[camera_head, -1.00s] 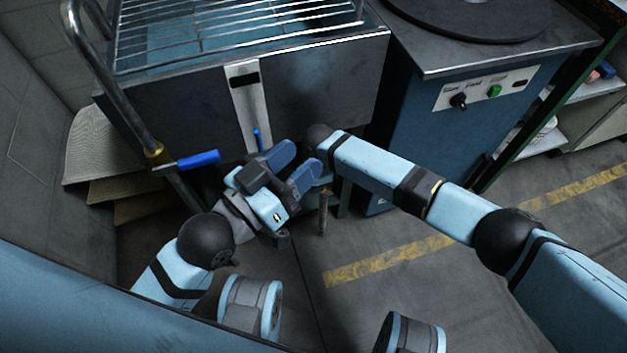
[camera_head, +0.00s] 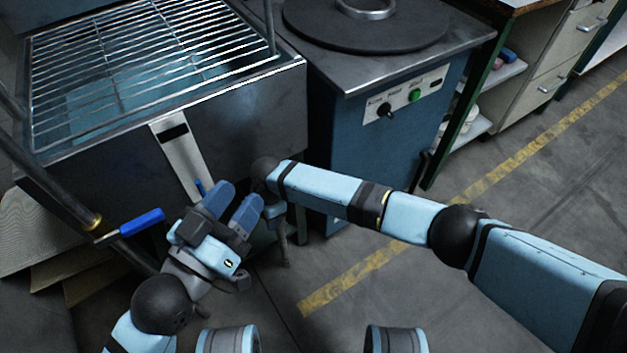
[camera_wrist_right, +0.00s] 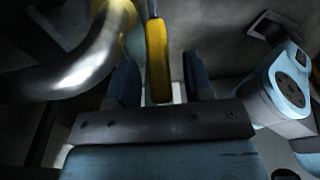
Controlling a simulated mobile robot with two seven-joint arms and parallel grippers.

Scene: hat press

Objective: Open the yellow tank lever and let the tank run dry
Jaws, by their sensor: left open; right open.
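The yellow lever (camera_wrist_right: 157,58) hangs in the right wrist view between the two dark blue fingers of my right gripper (camera_wrist_right: 160,82). The fingers stand apart, and a gap shows on each side of the lever. In the head view the right gripper is hidden; its arm ends below the tank's front. The metal tank (camera_head: 262,105) has a wire rack over bluish liquid. My left gripper (camera_head: 231,206) is open and empty in front of the tank. The yellow lever does not show in the head view.
A bent metal pipe (camera_wrist_right: 75,75) runs left of the lever. A blue-handled lever (camera_head: 138,223) sits on the pipe at the tank's left. A blue machine (camera_head: 345,150) with a green button stands to the right. The floor (camera_head: 400,275) at lower right is clear.

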